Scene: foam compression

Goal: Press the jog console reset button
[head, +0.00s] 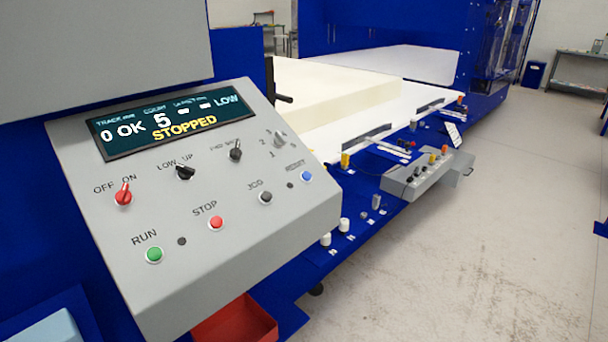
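The grey jog console (150,255) fills the left half of the head view, its sloped face towards me. The blue button (306,176) labelled RESET sits at the right of its face. To its left are a black button (265,197) labelled JOG, a red STOP button (216,222) and a green RUN button (155,254). The display (165,120) reads "0 OK", "5", "LOW" and "STOPPED". A red switch (123,195) stands at OFF/ON, beside black selector knobs (185,172). Neither gripper is in view.
A red bin (238,322) is below the console. A second grey control box (428,176) sits on the blue machine's side ledge, among small parts. White foam blocks (330,85) lie on the machine bed. The concrete floor (500,240) at right is clear.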

